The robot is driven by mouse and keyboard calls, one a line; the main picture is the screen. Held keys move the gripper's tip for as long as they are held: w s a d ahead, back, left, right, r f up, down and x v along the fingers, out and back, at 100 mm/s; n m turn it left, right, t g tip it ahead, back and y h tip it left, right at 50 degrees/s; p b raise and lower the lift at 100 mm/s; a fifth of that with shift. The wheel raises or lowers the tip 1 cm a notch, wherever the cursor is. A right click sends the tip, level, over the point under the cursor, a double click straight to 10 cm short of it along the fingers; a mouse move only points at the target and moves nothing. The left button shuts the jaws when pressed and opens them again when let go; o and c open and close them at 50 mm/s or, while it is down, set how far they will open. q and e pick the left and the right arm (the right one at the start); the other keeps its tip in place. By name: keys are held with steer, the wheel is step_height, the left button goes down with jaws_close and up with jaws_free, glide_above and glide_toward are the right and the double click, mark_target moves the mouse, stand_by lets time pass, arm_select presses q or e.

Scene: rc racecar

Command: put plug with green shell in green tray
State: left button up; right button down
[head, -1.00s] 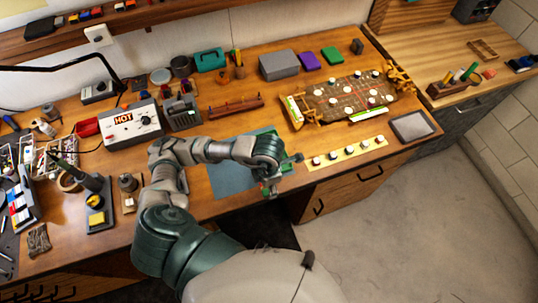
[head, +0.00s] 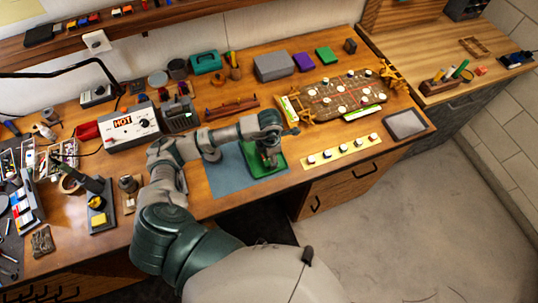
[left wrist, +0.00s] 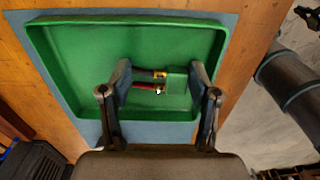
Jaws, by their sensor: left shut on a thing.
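The green tray (head: 281,157) lies on the blue mat (head: 228,172) near the bench's front edge; the left wrist view shows its inside and rim (left wrist: 80,60). My left gripper (head: 270,160) is over the tray. In the left wrist view its fingers (left wrist: 160,88) are shut on the plug with green shell (left wrist: 175,79). Red and dark leads (left wrist: 148,83) show at the plug's left. The plug is over the tray floor; I cannot tell whether it touches it. My right gripper is in neither view.
A yellow strip with several knobs (head: 338,152) and a grey tray (head: 405,124) are to the right. A circuit board in a holder (head: 340,97) stands behind them. A box marked HOT (head: 130,125) is at left. The tray floor around the plug looks clear.

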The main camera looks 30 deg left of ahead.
arm_select(q)
steer(key=shift+d, duration=0.15)
steer(key=shift+f, duration=0.1)
steer(key=o, duration=0.6)
steer(key=shift+d, duration=0.1)
steer(key=shift+a, duration=0.6)
step_height(320, 180, up, 4)
steer(key=shift+f, duration=0.1)
step_height(320, 180, up, 8)
steer(key=shift+r+b, duration=0.2)
steer(key=shift+b, duration=0.3)
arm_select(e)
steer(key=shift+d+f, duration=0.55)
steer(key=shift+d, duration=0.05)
arm_select(q)
steer(key=shift+d, duration=0.2)
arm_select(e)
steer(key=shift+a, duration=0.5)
